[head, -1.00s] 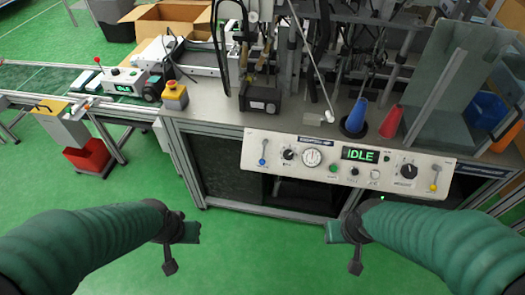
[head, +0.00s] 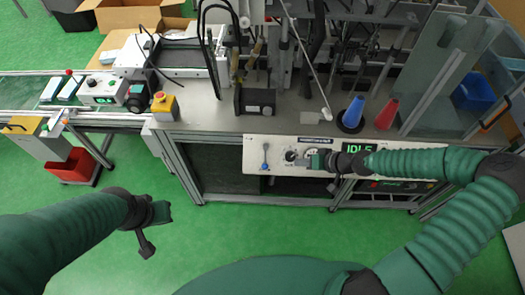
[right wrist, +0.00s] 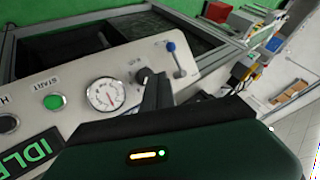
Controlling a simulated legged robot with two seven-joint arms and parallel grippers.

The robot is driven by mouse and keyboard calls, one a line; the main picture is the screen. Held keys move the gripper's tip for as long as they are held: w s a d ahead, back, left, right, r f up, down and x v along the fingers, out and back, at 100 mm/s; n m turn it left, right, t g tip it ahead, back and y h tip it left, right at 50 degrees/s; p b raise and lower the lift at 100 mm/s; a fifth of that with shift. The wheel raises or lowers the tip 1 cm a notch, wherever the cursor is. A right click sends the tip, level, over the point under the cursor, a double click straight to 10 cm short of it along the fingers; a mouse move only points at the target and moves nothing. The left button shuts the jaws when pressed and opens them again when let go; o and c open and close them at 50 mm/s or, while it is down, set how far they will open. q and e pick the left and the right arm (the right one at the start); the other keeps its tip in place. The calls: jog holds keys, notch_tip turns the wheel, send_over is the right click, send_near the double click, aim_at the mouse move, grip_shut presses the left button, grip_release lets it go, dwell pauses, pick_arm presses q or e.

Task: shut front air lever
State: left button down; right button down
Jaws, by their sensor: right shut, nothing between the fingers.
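A light control panel (head: 254,150) runs along the front of the machine bench. At its left end is a lever with a blue tip (head: 265,165); the blue-tipped lever also shows upper right in the right wrist view (right wrist: 171,47). I cannot read its label. My right gripper (head: 304,161) is shut and empty in front of the panel, to the right of the blue-tipped lever and apart from it. In the right wrist view its fingers (right wrist: 157,92) overlap a black knob (right wrist: 144,76). My left gripper (head: 165,214) hangs over the floor, away from the panel; its jaws are unclear.
A round gauge (right wrist: 105,95) and a green button (right wrist: 54,102) sit beside the knob. My right arm covers the panel's right part. A blue cone (head: 354,111) and a red cone (head: 387,114) stand on the bench (head: 205,112) above. Green floor is clear in front.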

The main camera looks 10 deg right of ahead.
jog(key=x, duration=0.4)
jog(key=a+p+x, duration=0.1)
jog(key=x, duration=0.3)
jog(key=r+x, duration=0.1)
jog(key=x, duration=0.3)
jog(key=shift+w+a, duration=0.15)
jog(key=shift+a, duration=0.2)
jog(key=shift+w+a, duration=0.1)
jog(key=shift+a, duration=0.55)
pick_arm(q)
jog(key=shift+r, duration=0.75)
jog(key=shift+d, duration=0.15)
pick_arm(e)
jog(key=shift+d+f, duration=0.1)
